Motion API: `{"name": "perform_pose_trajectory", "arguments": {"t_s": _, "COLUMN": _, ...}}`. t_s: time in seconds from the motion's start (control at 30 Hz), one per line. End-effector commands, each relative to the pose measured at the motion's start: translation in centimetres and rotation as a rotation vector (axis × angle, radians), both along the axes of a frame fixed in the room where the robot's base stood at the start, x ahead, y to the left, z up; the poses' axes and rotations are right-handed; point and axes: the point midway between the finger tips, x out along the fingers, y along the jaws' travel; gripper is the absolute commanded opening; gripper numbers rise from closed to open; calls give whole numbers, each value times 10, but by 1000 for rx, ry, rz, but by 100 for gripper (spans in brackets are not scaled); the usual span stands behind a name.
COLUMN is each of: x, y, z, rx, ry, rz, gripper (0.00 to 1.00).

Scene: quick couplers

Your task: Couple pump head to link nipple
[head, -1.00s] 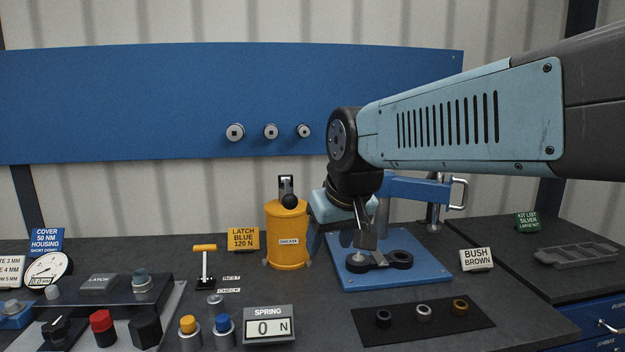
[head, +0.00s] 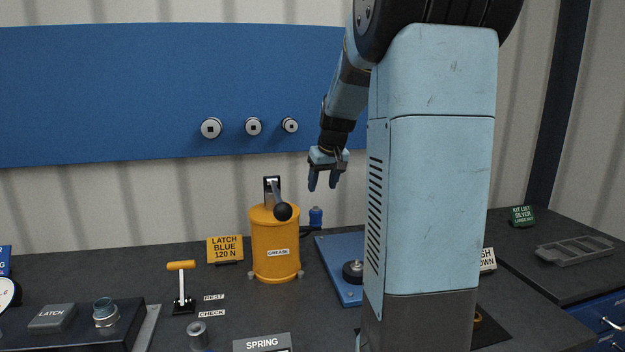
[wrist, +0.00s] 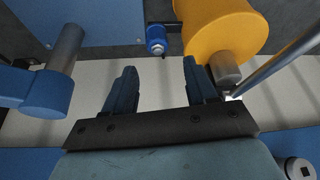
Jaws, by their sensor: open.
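My gripper (head: 322,186) is open and empty, pointing down above and just right of the yellow grease pump (head: 276,245). A blue cylindrical coupler on a dark hose, seemingly the pump head (head: 316,216), stands upright behind the blue base plate (head: 340,262), below my fingers and apart from them. In the wrist view the pump head (wrist: 156,40) shows beyond the gap between my open fingertips (wrist: 160,66), with the yellow pump (wrist: 225,25) to its right. A dark link end (head: 353,271) with a small silver tip, perhaps the link nipple, sits on the plate, partly hidden by my arm.
The pump's lever with a black ball (head: 282,211) rises close left of my gripper. A blue fixture arm (wrist: 45,92) and grey post show left in the wrist view. My arm hides much of the plate.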

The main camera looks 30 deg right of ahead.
Motion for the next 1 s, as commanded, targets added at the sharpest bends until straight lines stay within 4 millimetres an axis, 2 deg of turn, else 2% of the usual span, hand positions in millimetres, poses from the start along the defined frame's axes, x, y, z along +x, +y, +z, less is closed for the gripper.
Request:
{"name": "perform_pose_trajectory", "arguments": {"t_s": 0.1, "x": 7, "y": -8, "z": -4, "rx": 1, "ry": 1, "rz": -1, "gripper": 57}}
{"name": "perform_pose_trajectory", "arguments": {"t_s": 0.27, "x": 12, "y": -9, "z": -14, "rx": 2, "ry": 1, "rz": 1, "gripper": 57}}
{"name": "perform_pose_trajectory", "arguments": {"t_s": 1.0, "x": 53, "y": -11, "z": -116, "rx": 3, "ry": 3, "rz": 2, "gripper": 57}}
